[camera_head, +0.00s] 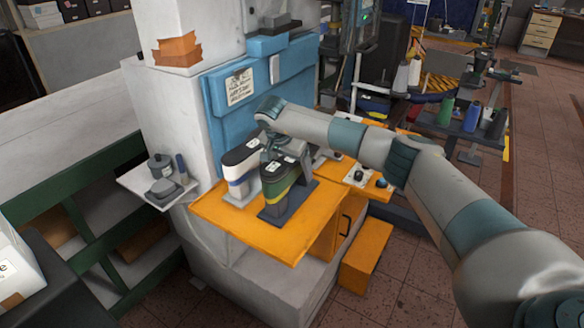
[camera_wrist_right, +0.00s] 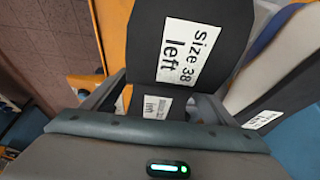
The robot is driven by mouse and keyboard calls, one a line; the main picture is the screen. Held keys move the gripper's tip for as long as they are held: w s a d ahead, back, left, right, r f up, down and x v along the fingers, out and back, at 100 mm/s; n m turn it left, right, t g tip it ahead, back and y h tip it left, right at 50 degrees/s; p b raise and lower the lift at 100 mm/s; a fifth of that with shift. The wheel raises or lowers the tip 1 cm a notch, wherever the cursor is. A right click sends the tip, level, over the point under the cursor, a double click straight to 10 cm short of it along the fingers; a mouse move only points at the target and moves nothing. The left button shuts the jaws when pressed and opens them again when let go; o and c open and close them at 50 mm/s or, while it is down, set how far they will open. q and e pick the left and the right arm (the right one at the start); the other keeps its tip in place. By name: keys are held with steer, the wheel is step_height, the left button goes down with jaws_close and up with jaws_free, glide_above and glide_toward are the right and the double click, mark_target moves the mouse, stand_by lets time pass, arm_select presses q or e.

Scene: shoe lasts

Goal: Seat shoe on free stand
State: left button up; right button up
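A green shoe (camera_head: 279,184) with a dark top and a yellow band sits on a dark stand (camera_head: 290,208) on the orange table. In the right wrist view a black surface fills the upper middle, with a white label (camera_wrist_right: 188,50) reading "Size 38 left". My right gripper (camera_head: 272,148) is at the top of the green shoe. Its fingers (camera_wrist_right: 165,100) lie on either side of a dark part; whether they press on it is unclear. A white shoe (camera_head: 242,170) with a blue stripe and black top stands just left of it. My left gripper is out of view.
The orange table (camera_head: 290,243) is bare along its front. A small white shelf (camera_head: 140,187) with grey items is on the left. A blue panel (camera_head: 220,105) rises behind. Black knobs (camera_head: 358,174) sit right of the shoes, under my right arm.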

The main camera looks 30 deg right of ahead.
mark_target(289, 160)
steer(key=shift+f, duration=0.15)
steer(key=b+v, duration=0.2)
steer(key=v, duration=0.4)
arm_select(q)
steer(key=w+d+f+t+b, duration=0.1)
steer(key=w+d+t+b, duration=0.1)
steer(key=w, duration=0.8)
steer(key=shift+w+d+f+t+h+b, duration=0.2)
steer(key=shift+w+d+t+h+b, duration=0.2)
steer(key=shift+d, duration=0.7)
arm_select(e)
steer(key=v, duration=1.1)
steer(key=shift+r, duration=0.35)
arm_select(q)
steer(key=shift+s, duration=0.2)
arm_select(e)
steer(key=shift+s+f, duration=0.1)
steer(key=shift+s, duration=0.1)
